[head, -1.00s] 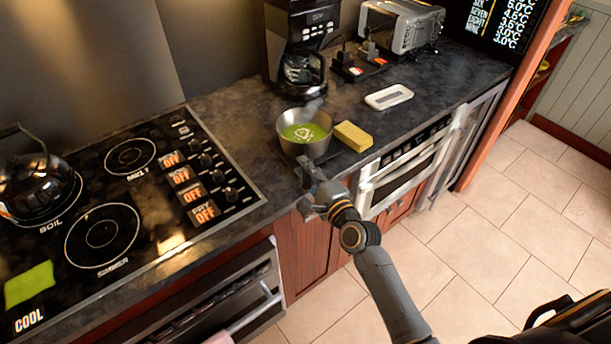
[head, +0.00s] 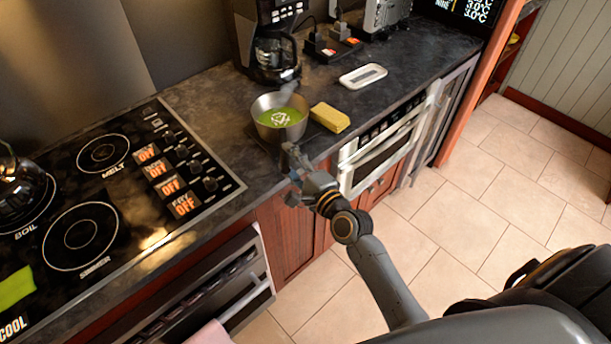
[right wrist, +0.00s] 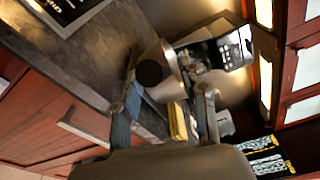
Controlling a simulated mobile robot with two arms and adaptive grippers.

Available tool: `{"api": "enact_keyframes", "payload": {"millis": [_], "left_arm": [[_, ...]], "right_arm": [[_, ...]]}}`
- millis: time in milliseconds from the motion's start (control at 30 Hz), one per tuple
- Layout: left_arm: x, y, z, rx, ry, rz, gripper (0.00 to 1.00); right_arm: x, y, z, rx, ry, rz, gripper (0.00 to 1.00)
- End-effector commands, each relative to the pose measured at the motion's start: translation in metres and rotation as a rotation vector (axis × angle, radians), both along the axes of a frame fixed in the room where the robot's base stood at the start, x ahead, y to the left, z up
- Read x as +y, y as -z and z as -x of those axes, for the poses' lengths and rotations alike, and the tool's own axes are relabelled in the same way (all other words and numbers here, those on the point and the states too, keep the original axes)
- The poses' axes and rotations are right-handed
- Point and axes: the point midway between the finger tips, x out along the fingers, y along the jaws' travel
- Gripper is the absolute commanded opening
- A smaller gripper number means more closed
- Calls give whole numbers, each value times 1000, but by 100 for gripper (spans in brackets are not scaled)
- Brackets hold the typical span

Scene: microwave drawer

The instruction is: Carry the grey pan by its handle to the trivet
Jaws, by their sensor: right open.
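The grey pan (head: 259,107), with green contents bearing a white mark, stands upright on the dark counter by the front edge. It also shows in the right wrist view (right wrist: 171,80), with a dark round shape at its near side; I cannot tell whether that is the handle's end. My right gripper (head: 291,168) is open at the counter's front edge, just in front of the pan. Its spread fingers show in the right wrist view (right wrist: 160,108), with nothing clearly held. A flat green square (head: 15,288), perhaps the trivet, lies by "COOL" at far left. My left gripper is out of view.
A yellow block (head: 330,117) sits right beside the pan. A coffee maker (head: 270,40) stands behind it, and a white tray (head: 363,76) lies back right. The stovetop (head: 125,200) and a kettle (head: 20,185) are left. Counter between pan and stovetop is clear.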

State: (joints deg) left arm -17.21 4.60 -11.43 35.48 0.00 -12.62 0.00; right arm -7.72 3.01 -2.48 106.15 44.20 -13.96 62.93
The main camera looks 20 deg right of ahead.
Motion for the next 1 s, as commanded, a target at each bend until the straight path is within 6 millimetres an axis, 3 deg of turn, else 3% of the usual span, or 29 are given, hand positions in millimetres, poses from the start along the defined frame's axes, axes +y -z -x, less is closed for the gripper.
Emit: {"api": "enact_keyframes", "payload": {"millis": [200,400,800,867,900,967,1000], "left_arm": [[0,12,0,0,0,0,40],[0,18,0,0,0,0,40],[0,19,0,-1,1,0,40],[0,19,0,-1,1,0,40],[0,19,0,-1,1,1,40],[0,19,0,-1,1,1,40],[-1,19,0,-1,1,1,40]], "right_arm": [[-11,2,49,3,-1,2,43],[-17,-1,78,2,-1,1,43],[-19,-1,88,4,0,5,43],[-19,10,87,20,0,29,43],[-20,25,86,42,0,60,43],[-20,59,86,92,-4,136,43],[-20,89,88,137,-13,206,43]]}}
